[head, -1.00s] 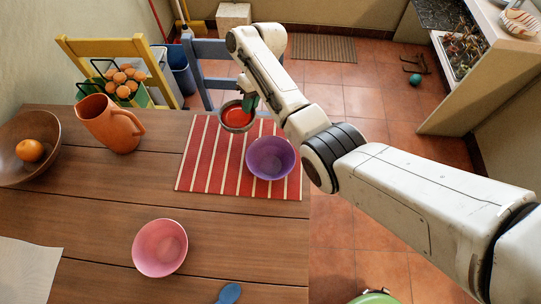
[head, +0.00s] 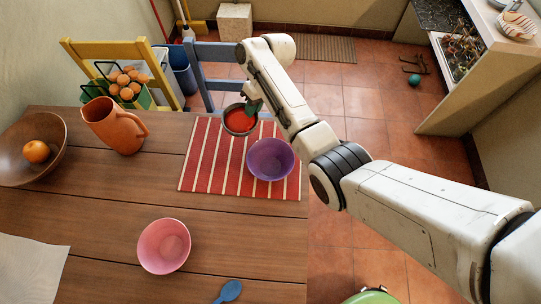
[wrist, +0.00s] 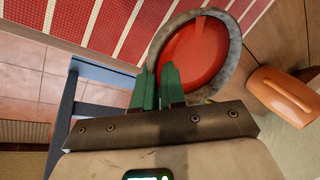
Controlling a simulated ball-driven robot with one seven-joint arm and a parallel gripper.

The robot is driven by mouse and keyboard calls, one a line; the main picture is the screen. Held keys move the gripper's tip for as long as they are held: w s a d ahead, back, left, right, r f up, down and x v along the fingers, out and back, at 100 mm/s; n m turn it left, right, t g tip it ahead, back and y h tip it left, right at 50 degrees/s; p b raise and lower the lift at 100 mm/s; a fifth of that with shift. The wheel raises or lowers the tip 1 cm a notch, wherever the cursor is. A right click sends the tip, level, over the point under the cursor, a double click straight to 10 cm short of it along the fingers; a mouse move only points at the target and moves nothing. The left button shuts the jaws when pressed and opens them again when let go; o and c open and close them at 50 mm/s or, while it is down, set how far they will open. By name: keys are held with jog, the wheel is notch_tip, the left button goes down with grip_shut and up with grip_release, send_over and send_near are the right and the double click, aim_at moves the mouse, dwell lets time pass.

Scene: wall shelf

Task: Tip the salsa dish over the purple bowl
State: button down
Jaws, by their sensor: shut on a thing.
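The salsa dish (head: 240,121) is a round grey dish with red salsa inside, at the far edge of the striped mat in the head view. It also shows in the wrist view (wrist: 197,53), where my gripper (wrist: 171,80) has its green fingers shut on the dish's rim. In the head view my gripper (head: 254,106) is partly hidden by my arm. The dish looks about level, with the salsa still in it. The purple bowl (head: 270,160) stands on the mat, nearer and to the right of the dish. It looks empty.
The red striped mat (head: 212,165) lies on the wooden table. A pink bowl (head: 164,246), a blue spoon (head: 229,291), an orange jug (head: 112,126) and a wooden bowl with an orange (head: 36,152) stand apart. A blue chair (head: 214,50) is behind the table.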

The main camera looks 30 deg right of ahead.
jog(key=shift+s+d+r+n+t+p, duration=0.15)
jog(key=shift+s+r+t+p, duration=0.2)
jog(key=shift+s+t+p, duration=0.35)
jog(key=shift+s+d+r+n+t+p, duration=0.15)
jog(key=shift+s+r+t+p, duration=0.2)
jog(key=shift+s+t+p, duration=0.35)
dwell(2.7)
jog(key=shift+s+r+t+y+p, duration=0.3)
jog(key=shift+s+r+t+p, duration=0.4)
jog(key=shift+r, duration=0.25)
dwell(1.8)
jog(key=shift+w+a+f+g+b, duration=0.2)
jog(key=shift+w+f+g+b, duration=0.9)
jog(key=shift+w+f, duration=0.15)
jog(key=shift+w+a+f+g+b, duration=0.1)
jog(key=shift+w+f+g+b, duration=0.3)
jog(key=shift+w+g+b, duration=0.35)
jog(key=b, duration=0.1)
jog(key=w+g+b, duration=0.1)
jog(key=b, duration=0.1)
jog(key=shift+w+a+f+g+h, duration=0.15)
jog(key=shift+f+g+h, duration=0.1)
jog(key=shift+f+h, duration=0.15)
